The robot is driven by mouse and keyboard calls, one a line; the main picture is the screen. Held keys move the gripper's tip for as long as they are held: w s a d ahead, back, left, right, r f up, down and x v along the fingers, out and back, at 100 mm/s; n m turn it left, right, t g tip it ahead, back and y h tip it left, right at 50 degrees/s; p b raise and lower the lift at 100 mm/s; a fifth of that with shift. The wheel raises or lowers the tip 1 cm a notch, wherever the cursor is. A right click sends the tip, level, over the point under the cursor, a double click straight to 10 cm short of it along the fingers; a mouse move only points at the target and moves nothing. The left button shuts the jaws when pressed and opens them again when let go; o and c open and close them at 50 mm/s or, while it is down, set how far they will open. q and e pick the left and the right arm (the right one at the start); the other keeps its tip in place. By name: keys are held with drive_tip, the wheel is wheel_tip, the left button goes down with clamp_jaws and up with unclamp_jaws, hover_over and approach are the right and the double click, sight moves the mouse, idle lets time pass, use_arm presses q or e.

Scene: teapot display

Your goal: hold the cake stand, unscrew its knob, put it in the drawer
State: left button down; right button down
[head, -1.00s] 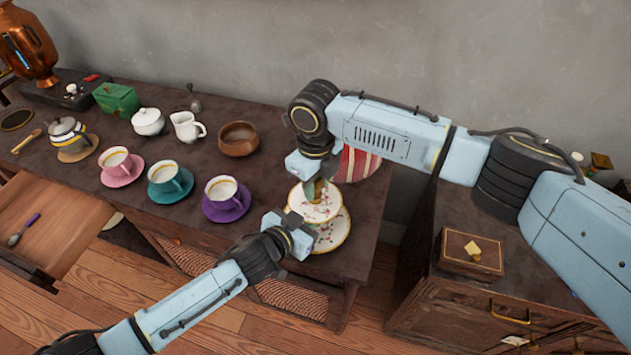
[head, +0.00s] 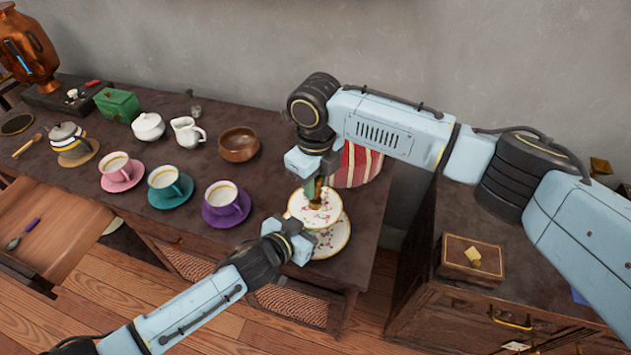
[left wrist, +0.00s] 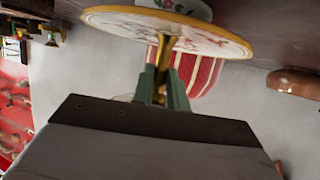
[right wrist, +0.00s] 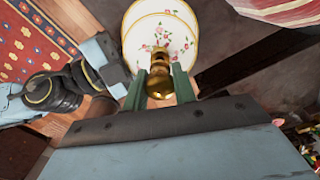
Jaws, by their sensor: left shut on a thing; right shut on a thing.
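The two-tier cake stand has white floral plates with gold rims, the upper plate (head: 322,213) above the lower plate (head: 337,240), near the table's right end. My left gripper (left wrist: 160,88) is shut on the brass stem (left wrist: 163,55), beside the underside of a plate in the left wrist view. My right gripper (head: 316,188) comes from above and is shut on the brass knob (right wrist: 160,84) at the stand's top. The knob sits between the green fingers in the right wrist view. I cannot tell whether its thread is loose. A drawer handle (head: 511,321) shows on the right cabinet.
Three cups on saucers, pink (head: 117,166), teal (head: 165,180) and purple (head: 223,197), stand left of the stand. A wooden bowl (head: 239,144) and striped cloth (head: 358,165) are behind. A small box (head: 471,257) lies on the cabinet. A spoon rests on wood (head: 65,235) at left.

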drive_tip(key=shift+r, duration=2)
use_arm(q)
drive_tip(key=c, duration=1.3)
unclamp_jaws()
drive_tip(key=v, duration=1.2)
drive_tip(key=shift+a+f, duration=0.1)
